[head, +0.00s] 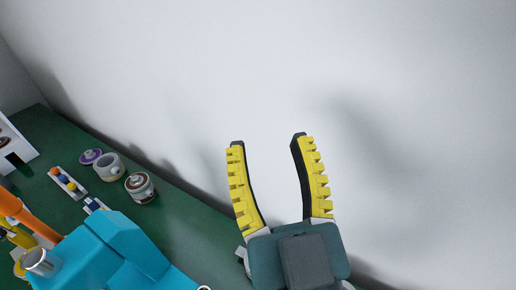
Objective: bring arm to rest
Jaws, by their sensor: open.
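My gripper (268,140) is at the lower middle of the head view. Its two yellow ribbed fingers with dark edges point up the picture and stand apart. Nothing is between them. The fingertips show against the pale wall, clear of the objects at the left. The rest of my arm is mostly out of view below the picture.
A green table (185,222) runs along the wall (400,60). It bears a cup (109,168), a round can-like part (140,187), a purple ring (91,156) and a strip with coloured knobs (67,183). A blue block-like body (110,255) and an orange part (22,214) stand lower left.

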